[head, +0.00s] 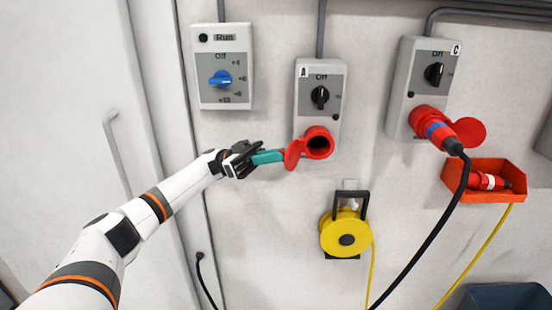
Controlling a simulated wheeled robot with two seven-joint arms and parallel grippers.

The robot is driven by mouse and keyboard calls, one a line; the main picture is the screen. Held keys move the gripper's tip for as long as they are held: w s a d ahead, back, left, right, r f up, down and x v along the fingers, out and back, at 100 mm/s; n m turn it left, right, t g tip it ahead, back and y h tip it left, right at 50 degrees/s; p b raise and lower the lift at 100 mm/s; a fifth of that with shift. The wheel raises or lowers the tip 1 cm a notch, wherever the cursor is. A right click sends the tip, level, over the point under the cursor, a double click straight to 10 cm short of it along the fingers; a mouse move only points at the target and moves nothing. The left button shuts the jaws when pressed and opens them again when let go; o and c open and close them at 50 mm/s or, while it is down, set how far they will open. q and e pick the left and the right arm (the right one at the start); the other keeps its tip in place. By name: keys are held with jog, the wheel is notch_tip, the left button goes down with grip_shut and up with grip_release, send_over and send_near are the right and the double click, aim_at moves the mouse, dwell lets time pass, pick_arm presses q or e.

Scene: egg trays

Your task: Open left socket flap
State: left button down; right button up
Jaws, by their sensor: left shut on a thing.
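The left socket box (299,110), marked A, is on the wall in the middle of the head view. Its red socket (319,143) shows a dark round opening. The red flap (293,153) stands swung out to the left of the opening. My left gripper (262,158) comes in from the left. Its teal fingers are shut at the flap's left edge, on the flap; the exact contact is too small to make out. My right gripper is not in view.
A Run switch box (206,80) hangs above my left arm. On the right, box C (399,85) has a red plug (440,132) in its socket. A yellow cable reel (332,240) hangs below box A. An orange bin (462,190) holds another red plug. A door (75,60) is at left.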

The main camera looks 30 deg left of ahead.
pick_arm(q)
jog(key=c, duration=1.5)
grip_release()
jog(key=b+v, duration=0.3)
jog(key=v, duration=0.4)
jog(key=shift+a+f, duration=0.1)
jog(key=shift+a, duration=0.1)
jog(key=shift+c, duration=0.3)
